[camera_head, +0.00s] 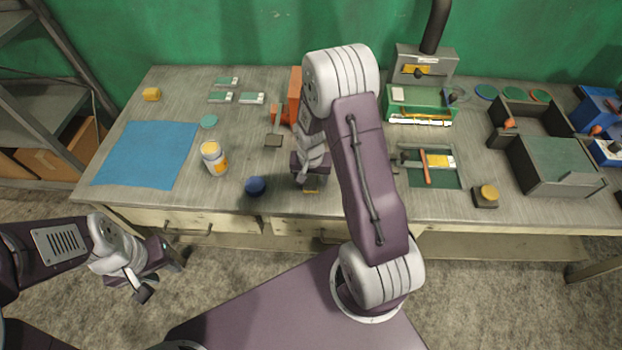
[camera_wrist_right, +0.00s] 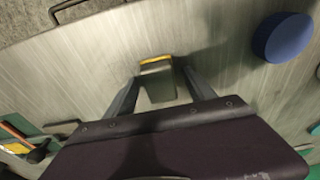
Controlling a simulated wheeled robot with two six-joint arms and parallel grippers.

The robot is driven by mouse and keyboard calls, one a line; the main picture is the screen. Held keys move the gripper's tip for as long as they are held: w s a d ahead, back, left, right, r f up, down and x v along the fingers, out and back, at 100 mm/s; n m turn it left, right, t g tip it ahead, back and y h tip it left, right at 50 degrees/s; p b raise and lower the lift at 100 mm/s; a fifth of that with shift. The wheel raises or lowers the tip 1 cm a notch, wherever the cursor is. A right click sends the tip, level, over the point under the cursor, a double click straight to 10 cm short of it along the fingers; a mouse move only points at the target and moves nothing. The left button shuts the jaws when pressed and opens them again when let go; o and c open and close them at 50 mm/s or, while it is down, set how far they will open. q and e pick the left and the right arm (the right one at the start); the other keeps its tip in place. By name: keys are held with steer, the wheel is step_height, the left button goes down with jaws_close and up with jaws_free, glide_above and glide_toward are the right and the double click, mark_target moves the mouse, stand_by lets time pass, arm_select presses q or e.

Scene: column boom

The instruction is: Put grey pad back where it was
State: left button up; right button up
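A small flat dark grey square pad (camera_head: 273,140) lies on the workbench, right of the white bottle. My right gripper (camera_head: 310,187) is low over the bench near its front edge, partly hidden by its own arm. In the right wrist view its fingers (camera_wrist_right: 161,76) are apart, on either side of a small grey piece (camera_wrist_right: 157,88) with a yellow edge (camera_wrist_right: 156,60). A gap shows on the right side of that piece. The yellow edge also shows in the head view (camera_head: 311,191). My left gripper (camera_head: 164,274) is open and empty, in front of the bench.
A blue round knob-like piece (camera_head: 255,186) stands left of the right gripper; a white bottle (camera_head: 214,158) and blue mat (camera_head: 146,154) are further left. A green tray (camera_head: 445,180) and dark bins (camera_head: 556,165) are at right. My right arm hides the bench middle.

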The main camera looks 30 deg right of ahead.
mark_target(311, 183)
steer(key=shift+r+p, duration=0.3)
steer(key=shift+r, duration=0.1)
step_height(311, 183, up, 12)
steer(key=s, duration=0.1)
steer(key=s+a+n, duration=0.6)
steer(key=s+a, duration=0.1)
steer(key=s, duration=0.4)
steer(key=shift+s+a+y, duration=0.2)
steer(key=shift+s+y, duration=0.05)
steer(key=shift+y, duration=0.15)
